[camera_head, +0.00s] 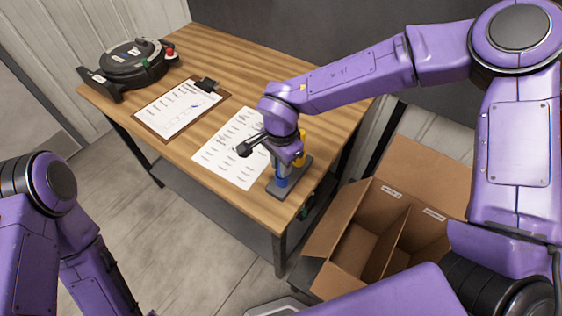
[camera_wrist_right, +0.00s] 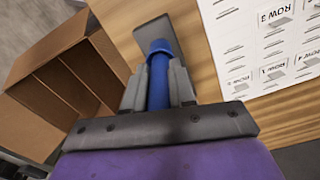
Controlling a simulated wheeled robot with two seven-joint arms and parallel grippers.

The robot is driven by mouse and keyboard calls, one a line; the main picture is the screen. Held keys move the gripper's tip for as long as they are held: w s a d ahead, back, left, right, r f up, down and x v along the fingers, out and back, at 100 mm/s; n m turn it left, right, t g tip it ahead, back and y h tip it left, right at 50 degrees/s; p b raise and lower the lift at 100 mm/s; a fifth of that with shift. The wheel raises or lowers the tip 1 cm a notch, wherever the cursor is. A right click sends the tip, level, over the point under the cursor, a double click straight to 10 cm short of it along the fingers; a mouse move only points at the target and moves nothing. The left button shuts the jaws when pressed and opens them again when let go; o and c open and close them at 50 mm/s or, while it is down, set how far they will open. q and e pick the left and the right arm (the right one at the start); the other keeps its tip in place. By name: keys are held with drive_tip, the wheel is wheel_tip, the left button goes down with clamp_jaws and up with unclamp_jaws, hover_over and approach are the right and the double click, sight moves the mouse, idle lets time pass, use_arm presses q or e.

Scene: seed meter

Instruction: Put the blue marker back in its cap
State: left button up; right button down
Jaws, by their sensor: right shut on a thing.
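My right gripper (camera_head: 281,168) points down over a grey plate (camera_head: 273,192) at the table's near right corner. It is shut on the blue marker; in the right wrist view the marker (camera_wrist_right: 159,90) lies between the two fingers (camera_wrist_right: 159,80). A wider blue piece, seemingly the cap (camera_wrist_right: 161,47), shows at the marker's far end, against the plate (camera_wrist_right: 150,31). Blue also shows just below the fingers in the head view (camera_head: 281,182). Marker and cap look in line and touching, but I cannot tell how deep the marker sits. My left gripper is out of view.
A printed sheet (camera_head: 222,160) lies left of the plate on the wooden table (camera_head: 225,48). A clipboard (camera_head: 165,118) and a black round seed meter (camera_head: 130,66) are farther back. A yellow thing (camera_head: 301,150) is partly hidden behind my gripper. An open divided cardboard box (camera_head: 345,212) stands right of the table.

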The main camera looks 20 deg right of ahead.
drive_tip(key=shift+f, duration=0.75)
idle(0.8)
drive_tip(key=c, duration=0.9)
unclamp_jaws()
drive_tip(key=shift+o, duration=0.2)
wheel_tip(320, 180, up, 11)
drive_tip(key=shift+f+b, duration=0.2)
drive_tip(key=shift+b, duration=0.7)
